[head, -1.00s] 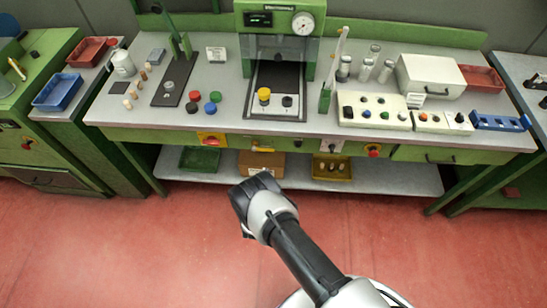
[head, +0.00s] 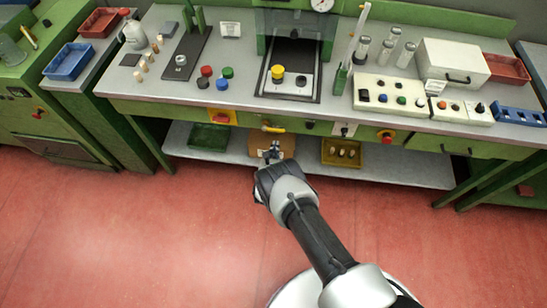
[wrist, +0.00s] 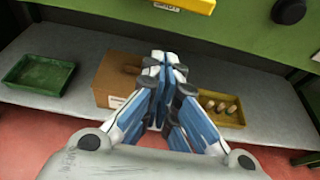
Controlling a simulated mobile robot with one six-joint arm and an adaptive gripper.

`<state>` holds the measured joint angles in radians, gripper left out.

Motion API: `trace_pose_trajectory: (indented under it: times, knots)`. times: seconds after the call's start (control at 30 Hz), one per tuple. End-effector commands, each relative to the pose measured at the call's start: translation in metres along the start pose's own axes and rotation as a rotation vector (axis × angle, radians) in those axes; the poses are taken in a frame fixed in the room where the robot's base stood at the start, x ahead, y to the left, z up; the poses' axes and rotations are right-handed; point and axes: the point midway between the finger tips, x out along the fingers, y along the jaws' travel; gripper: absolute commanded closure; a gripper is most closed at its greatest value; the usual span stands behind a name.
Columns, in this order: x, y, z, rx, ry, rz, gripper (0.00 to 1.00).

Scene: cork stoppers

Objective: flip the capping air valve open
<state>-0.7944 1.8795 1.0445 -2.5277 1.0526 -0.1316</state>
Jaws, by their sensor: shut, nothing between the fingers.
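A yellow valve lever (head: 273,129) is on the green front of the bench, below the press, and lies about level across it. It is also in the wrist view (wrist: 188,5), cut off by the top edge. I take it for the capping air valve; no label is readable. My gripper (head: 272,153) is in front of the bench, a little below the lever and apart from it. In the wrist view its fingers (wrist: 164,57) are closed together with nothing between them.
A dark knob (head: 310,124) is right of the lever, with a white switch plate (head: 343,130) beyond. A red button on yellow (head: 221,116) is to the left. The lower shelf (head: 420,173) holds a green tray (head: 209,137), a cardboard box (head: 286,143) and a yellow tray (head: 342,152) of corks.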

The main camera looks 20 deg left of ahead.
Motion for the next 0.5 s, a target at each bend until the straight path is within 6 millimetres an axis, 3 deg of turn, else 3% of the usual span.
trace_pose_trajectory:
  times: [0.17, 0.3, 0.5]
  knots:
    - [0.029, 0.000, 0.001, 0.001, -0.003, 0.000, 1.00]
    - [0.018, 0.001, 0.024, -0.002, 0.000, 0.001, 1.00]
    - [0.013, 0.000, 0.037, -0.001, 0.000, 0.001, 1.00]
